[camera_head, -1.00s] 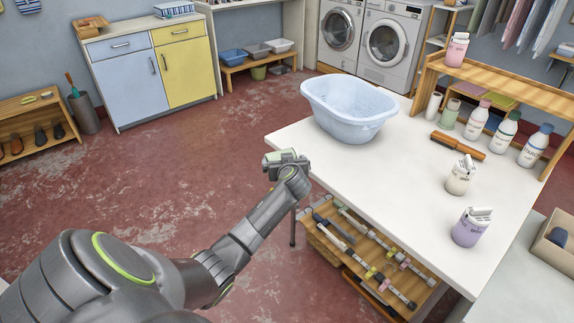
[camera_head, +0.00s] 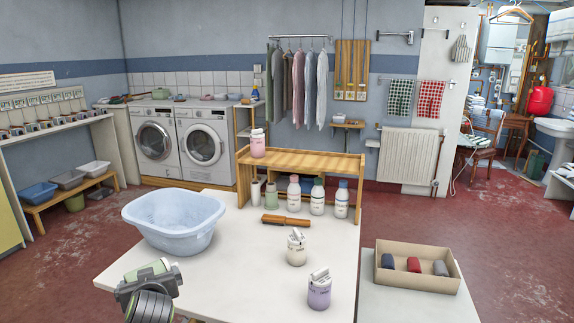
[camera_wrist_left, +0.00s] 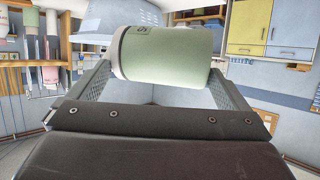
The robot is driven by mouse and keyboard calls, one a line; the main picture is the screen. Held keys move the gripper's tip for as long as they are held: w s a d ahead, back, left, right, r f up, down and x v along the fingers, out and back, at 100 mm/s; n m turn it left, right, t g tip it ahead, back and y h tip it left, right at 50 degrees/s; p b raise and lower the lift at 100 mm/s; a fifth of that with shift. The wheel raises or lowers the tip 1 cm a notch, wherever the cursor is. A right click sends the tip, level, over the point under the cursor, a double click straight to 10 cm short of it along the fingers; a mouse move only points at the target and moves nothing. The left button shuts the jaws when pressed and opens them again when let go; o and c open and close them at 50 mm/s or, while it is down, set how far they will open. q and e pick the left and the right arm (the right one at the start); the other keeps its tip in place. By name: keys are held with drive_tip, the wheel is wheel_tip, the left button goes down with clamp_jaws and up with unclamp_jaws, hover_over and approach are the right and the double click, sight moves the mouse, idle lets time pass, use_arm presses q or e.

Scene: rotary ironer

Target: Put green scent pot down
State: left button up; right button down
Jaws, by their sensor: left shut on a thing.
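My left gripper (camera_head: 150,280) is at the lower left of the head view, in front of the white table's (camera_head: 250,275) front left part. It is shut on the green scent pot (camera_head: 153,269). In the left wrist view the green pot (camera_wrist_left: 168,55) lies sideways between the two fingers, with its pale rim to the left and part of some dark lettering on top. The pot appears raised and tilted; the gap to the table cannot be judged. My right gripper is not in view.
A pink pot (camera_head: 258,145) is on the shelf. A box (camera_head: 417,269) stands right. The table's front middle is clear.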

use_arm(q)
drive_tip(key=s+d+r+m+h, duration=0.1)
drive_tip(key=d+r, duration=0.1)
drive_tip(key=s+d+r+h, duration=0.1)
drive_tip(key=s+d+r, duration=0.1)
drive_tip(key=r, duration=0.1)
drive_tip(key=s+d+r+m+t+p, duration=0.1)
drive_tip(key=d+r, duration=0.1)
drive_tip(key=shift+s+d+r+m+h, duration=0.2)
drive_tip(key=shift+d+r+m+h, duration=0.1)
drive_tip(key=shift+d+r+h, duration=0.1)
drive_tip(key=s+d+r+m+h, duration=0.1)
drive_tip(key=s+d+r, duration=0.1)
drive_tip(key=s+d+r+m+h, duration=0.1)
drive_tip(key=s+r, duration=0.1)
drive_tip(key=s+d+r+m+h, duration=0.1)
drive_tip(key=s+d+r, duration=0.1)
drive_tip(key=s, duration=0.1)
drive_tip(key=shift+d+r+t+h+p, duration=0.15)
drive_tip(key=shift+d+t+h+p, duration=0.2)
drive_tip(key=shift+t+h, duration=0.05)
drive_tip(key=shift+a, duration=0.1)
